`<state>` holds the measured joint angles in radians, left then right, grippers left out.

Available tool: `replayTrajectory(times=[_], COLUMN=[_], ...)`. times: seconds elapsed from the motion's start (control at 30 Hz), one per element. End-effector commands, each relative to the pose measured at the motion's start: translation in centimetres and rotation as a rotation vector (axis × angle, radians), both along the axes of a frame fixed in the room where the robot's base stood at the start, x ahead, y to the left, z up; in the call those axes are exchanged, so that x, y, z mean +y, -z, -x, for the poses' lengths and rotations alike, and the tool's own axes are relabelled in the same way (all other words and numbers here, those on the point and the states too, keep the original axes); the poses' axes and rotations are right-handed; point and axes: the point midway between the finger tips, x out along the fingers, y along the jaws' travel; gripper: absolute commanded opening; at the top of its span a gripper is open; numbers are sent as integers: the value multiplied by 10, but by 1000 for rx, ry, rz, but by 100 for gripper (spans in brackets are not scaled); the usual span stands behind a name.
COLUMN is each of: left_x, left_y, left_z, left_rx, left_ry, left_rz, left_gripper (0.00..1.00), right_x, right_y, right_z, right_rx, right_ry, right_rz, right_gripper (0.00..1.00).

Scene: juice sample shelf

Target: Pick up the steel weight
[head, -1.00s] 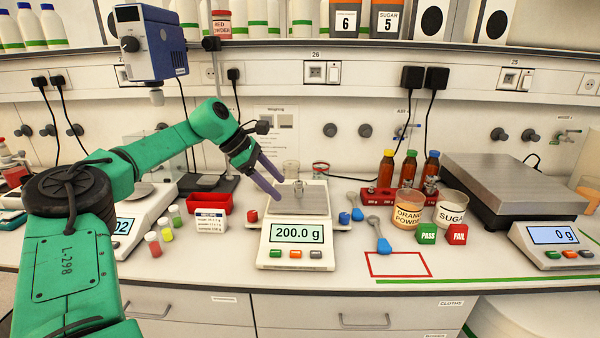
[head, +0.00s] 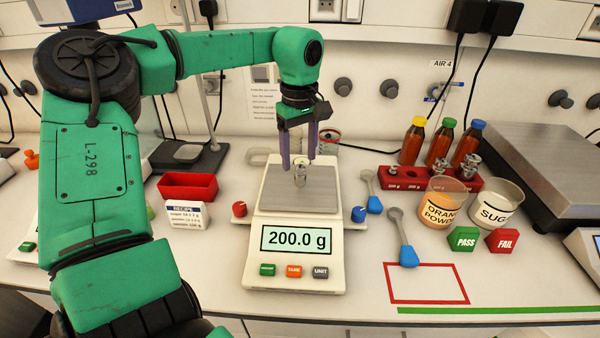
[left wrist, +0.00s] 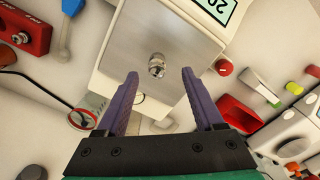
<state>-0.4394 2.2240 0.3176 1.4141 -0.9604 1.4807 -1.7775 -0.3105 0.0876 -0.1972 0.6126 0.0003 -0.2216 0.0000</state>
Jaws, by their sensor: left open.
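The steel weight (head: 299,175) is a small shiny knobbed cylinder standing on the metal pan of the balance (head: 335,200), whose display reads 200.0 g. It also shows in the left wrist view (left wrist: 156,66), beyond the fingertips. My left gripper (head: 298,166) points down over the pan with its purple fingers apart. In the left wrist view the open fingers (left wrist: 160,75) have nothing between them, and the weight lies ahead of the gap, a little left of its middle. I cannot tell the exact height of the fingertips above the pan. My right gripper is not in view.
Blue-handled scoops (head: 408,255) lie right of the balance. A red tray (head: 187,187) is at left.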

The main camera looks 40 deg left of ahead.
Motion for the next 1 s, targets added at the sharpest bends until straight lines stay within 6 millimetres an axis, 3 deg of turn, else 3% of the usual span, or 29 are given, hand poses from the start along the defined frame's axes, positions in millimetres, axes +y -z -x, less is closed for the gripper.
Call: replayTrajectory(times=[0.33,0.57,0.73,0.77,1.0], left_x=[-1,0,0,0,0], left_y=[53,59,58,58,58], left_z=[-2,-3,-3,-3,-3], left_rx=[2,-3,-2,-2,-3], left_ry=[-1,-2,-2,-2,-2], left_rz=[1,1,1,1,1], left_gripper=[69,69,4,0,0], right_x=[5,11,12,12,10], right_y=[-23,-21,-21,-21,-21], right_z=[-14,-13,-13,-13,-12], right_rx=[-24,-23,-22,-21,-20], right_ry=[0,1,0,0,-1], right_rz=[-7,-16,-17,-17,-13], right_gripper=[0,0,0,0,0])
